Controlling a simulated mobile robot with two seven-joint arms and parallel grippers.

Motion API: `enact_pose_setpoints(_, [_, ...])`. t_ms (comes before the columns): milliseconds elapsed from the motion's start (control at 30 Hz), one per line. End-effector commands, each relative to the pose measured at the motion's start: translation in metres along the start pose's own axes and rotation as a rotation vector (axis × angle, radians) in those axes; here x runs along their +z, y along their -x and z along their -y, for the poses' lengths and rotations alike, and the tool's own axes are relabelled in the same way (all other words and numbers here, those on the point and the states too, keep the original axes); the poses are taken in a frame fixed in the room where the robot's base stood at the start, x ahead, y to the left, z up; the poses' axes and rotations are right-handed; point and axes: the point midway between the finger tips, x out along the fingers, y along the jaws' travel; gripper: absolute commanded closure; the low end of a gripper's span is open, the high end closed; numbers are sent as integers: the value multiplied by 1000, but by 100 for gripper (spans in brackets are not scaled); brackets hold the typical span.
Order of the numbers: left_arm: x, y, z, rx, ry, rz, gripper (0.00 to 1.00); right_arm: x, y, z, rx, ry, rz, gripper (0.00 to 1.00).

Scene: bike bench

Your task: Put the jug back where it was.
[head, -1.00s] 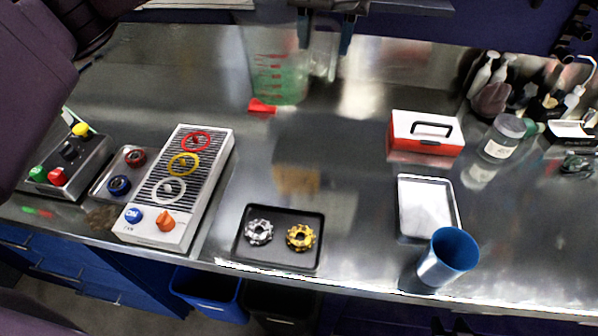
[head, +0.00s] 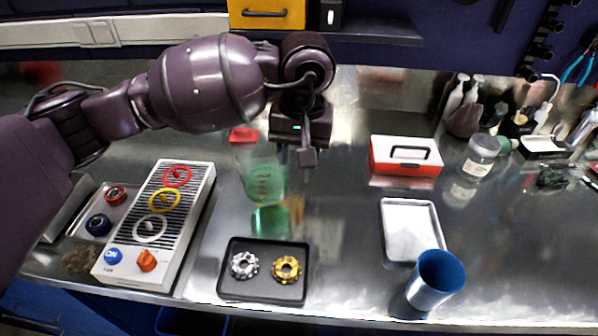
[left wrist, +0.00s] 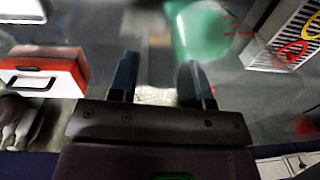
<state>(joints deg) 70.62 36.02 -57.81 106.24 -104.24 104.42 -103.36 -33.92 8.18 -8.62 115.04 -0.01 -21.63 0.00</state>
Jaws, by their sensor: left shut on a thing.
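The jug (head: 262,182) is clear, with green liquid and red marks. It is over the middle of the bench, behind the black tray, and looks about upright. My left gripper (head: 307,158) is at its right side, shut on it, apparently by the handle; the grip itself is hard to see. In the left wrist view the jug (left wrist: 202,32) is beyond the two fingers (left wrist: 158,88). A green reflection lies below the jug; I cannot tell whether its base touches the bench. A red piece (head: 242,134) lies on the bench behind the jug. My right gripper is not in view.
A black tray (head: 232,293) with silver and gold toothed rings is in front. A panel with coloured rings (head: 160,215) is left. A red-white box (head: 404,156), white tray (head: 410,230) and blue cup (head: 435,282) are right. Bench behind the red piece looks clear.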

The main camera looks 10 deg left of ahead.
Motion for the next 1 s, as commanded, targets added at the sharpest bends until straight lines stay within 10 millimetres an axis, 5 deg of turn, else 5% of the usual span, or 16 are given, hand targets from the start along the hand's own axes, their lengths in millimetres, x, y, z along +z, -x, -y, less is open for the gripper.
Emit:
enact_pose_setpoints(500, [0, -46, -3, 0, 0, 1, 95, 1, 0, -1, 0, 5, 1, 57])
enact_pose_setpoints(933, [0, -52, -3, -1, -1, 0, 95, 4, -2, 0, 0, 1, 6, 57])
enact_pose_setpoints(967, [0, -51, -3, -1, -1, 0, 53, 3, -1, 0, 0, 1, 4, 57])
enact_pose_setpoints(1000, [0, -51, -3, -1, -1, 0, 47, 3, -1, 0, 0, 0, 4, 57])
